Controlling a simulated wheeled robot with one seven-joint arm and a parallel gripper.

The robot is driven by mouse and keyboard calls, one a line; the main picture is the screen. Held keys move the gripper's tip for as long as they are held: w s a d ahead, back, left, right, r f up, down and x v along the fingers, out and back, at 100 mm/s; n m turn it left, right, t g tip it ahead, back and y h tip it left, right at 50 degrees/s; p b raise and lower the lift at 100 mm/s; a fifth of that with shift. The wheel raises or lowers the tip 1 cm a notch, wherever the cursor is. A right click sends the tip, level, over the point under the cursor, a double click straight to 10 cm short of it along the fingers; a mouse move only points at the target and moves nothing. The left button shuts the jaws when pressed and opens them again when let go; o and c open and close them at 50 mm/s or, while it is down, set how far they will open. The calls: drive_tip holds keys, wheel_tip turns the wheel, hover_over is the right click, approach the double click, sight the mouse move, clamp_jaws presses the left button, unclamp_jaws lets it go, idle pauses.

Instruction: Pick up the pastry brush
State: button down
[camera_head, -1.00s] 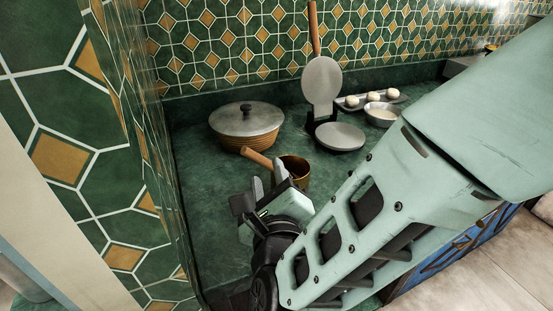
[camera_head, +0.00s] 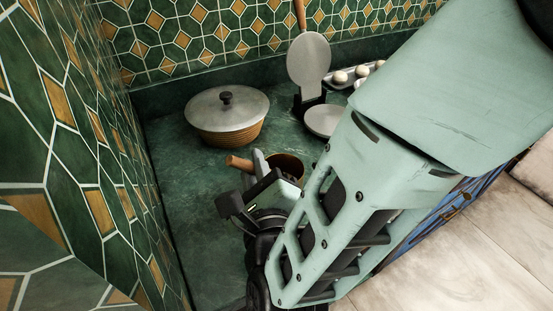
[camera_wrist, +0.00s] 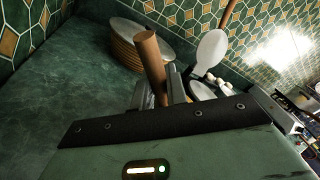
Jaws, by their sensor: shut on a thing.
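The pastry brush shows as a brown wooden handle (camera_head: 238,162) just beyond my gripper (camera_head: 262,172) in the head view. In the wrist view the handle (camera_wrist: 151,60) rises tilted from between the two fingers of my gripper (camera_wrist: 160,92). My gripper is shut on it. The brush's other end is hidden behind the gripper and a brass-coloured pot (camera_head: 287,163). I cannot tell whether the brush touches the pot.
A lidded ribbed pan (camera_head: 227,125) stands behind on the green counter (camera_head: 185,200). An open waffle-iron-like press (camera_head: 309,62) and a tray with pale balls (camera_head: 340,78) stand right of it. Tiled walls bound the counter at the left and back; its left part is clear.

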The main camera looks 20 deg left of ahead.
drive_tip(key=shift+r, duration=0.1)
idle(0.3)
wheel_tip(320, 180, up, 10)
drive_tip(key=shift+f, duration=0.1)
idle(0.5)
idle(0.4)
